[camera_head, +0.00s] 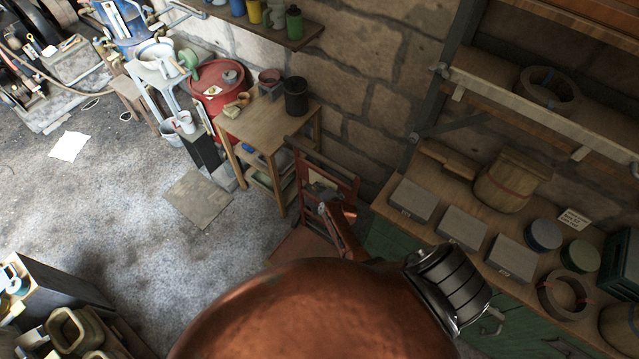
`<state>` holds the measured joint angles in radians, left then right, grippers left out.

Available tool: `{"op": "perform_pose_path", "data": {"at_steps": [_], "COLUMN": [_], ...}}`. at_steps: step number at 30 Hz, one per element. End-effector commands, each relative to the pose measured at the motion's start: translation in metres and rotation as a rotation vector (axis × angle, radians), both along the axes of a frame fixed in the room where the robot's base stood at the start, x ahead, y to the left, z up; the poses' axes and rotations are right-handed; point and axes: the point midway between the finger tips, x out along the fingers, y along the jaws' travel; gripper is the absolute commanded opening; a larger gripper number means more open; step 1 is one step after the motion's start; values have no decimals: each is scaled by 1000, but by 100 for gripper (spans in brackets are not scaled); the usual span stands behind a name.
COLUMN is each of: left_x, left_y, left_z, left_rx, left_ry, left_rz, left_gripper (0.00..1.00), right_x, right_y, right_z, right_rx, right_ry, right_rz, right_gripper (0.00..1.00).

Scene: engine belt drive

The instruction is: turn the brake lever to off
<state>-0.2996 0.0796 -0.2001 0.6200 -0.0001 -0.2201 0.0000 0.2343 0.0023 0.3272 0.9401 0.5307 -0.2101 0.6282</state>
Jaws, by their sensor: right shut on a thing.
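My copper-coloured right arm fills the bottom middle and reaches away from the camera. My right gripper (324,207) is small at its far end, in front of a dark red frame (352,188) that stands on the floor between the wooden table and the green cabinet. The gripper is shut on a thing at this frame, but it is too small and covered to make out. I cannot pick out the brake lever or its off mark. The lower part of the frame is hidden behind my arm. My left gripper is not in view.
A wooden table (262,128) stands left of the frame, with a red drum (217,85) behind it. A green cabinet (388,238) with a wooden top carrying grey blocks (412,199) stands close on the right. A stone wall lies behind. The grey floor (150,215) at left is mostly free.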

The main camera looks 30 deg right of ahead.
Motion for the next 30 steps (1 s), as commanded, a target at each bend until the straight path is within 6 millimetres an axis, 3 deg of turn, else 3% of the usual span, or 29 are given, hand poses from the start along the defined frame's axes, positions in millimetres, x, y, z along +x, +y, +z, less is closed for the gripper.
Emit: {"op": "perform_pose_path", "data": {"at_steps": [1, 6, 14, 23, 30], "left_x": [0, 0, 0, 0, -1], "left_y": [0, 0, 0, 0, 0], "left_z": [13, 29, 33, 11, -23], "left_rx": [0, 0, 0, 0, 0], "left_ry": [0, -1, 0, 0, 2], "left_rz": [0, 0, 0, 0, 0], "left_gripper": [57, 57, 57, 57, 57], "right_x": [1, 2, 3, 4, 3], "right_y": [1, 2, 3, 3, 2], "right_z": [7, 5, 1, -3, -6], "right_rx": [-7, -41, -90, -154, -209], "right_ry": [25, 107, 230, 375, 499], "right_rz": [-1, -1, -1, 0, 2], "right_gripper": [0, 0, 0, 0, 0]}}
